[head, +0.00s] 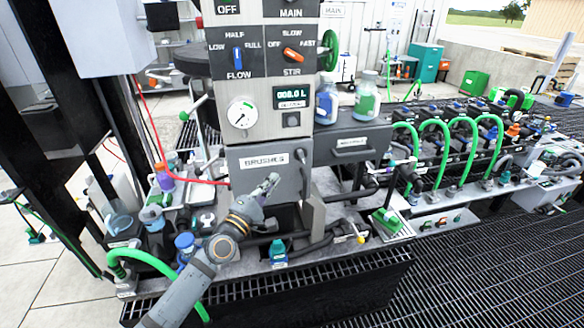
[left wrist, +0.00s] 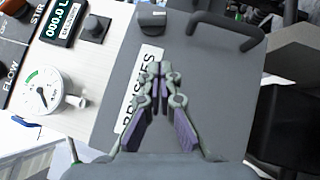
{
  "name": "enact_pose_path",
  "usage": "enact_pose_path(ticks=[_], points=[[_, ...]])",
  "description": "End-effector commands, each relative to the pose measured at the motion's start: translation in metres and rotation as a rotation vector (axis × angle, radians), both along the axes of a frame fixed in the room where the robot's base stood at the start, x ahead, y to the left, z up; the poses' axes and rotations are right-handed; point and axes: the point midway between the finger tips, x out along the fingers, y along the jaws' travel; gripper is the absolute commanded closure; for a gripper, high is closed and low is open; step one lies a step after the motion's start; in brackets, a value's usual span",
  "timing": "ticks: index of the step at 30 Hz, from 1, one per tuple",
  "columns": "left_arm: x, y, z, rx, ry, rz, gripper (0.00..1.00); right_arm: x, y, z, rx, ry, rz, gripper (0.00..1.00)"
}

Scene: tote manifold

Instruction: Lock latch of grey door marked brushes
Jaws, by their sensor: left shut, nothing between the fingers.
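The grey door (head: 240,178) carries a white "BRUSHES" label (head: 264,161) and sits under the gauge panel. It appears shut. A small dark latch (head: 300,156) is at the door's upper right, and a dark bar handle (head: 304,182) is below it. In the left wrist view the door (left wrist: 205,95) fills the middle, with the latch (left wrist: 152,20) at the top and the handle (left wrist: 226,32) to its right. My left gripper (head: 274,177) is shut and empty in front of the door, below the label. Its fingertips (left wrist: 161,68) overlap the label's edge in the wrist view, apart from the latch.
A round gauge (head: 241,114) and switches are above the door. A second grey drawer (head: 350,149) with a handle is to the right, with bottles (head: 366,98) on top. Green hoses (head: 440,150) stand farther right. Bottles and a green hose crowd the lower left.

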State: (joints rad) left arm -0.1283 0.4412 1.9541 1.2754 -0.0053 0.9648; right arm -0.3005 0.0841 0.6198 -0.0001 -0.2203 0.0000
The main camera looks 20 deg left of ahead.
Motion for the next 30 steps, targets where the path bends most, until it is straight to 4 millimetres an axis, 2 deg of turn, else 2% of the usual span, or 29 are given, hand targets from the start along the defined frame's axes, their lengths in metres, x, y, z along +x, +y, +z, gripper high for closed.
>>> enact_pose_path(ticks=[1, 5, 10, 16, 26, 30], points=[[0.012, -0.002, 0.004, -0.006, -0.003, 0.002, 1.0, 0.0, 0.001, 0.001, 0.001, 0.0, 0.0, 0.0], [0.038, -0.006, 0.01, -0.004, -0.002, 0.001, 1.0, 0.0, 0.003, 0.001, 0.003, 0.0, -0.001, 0.0], [0.052, -0.027, 0.019, -0.004, 0.0, -0.002, 1.0, 0.0, 0.007, 0.013, 0.008, 0.0, -0.003, 0.0], [0.059, -0.038, 0.021, 0.0, 0.001, 0.0, 1.0, 0.0, 0.007, 0.015, 0.009, 0.0, -0.003, 0.0], [0.059, -0.038, 0.02, 0.001, 0.001, 0.0, 1.0, 0.0, 0.004, 0.015, 0.005, -0.001, -0.001, 0.0], [0.059, -0.039, 0.016, -0.011, -0.008, 0.0, 1.0, 0.0, 0.003, 0.007, 0.003, -0.001, -0.001, 0.0]])
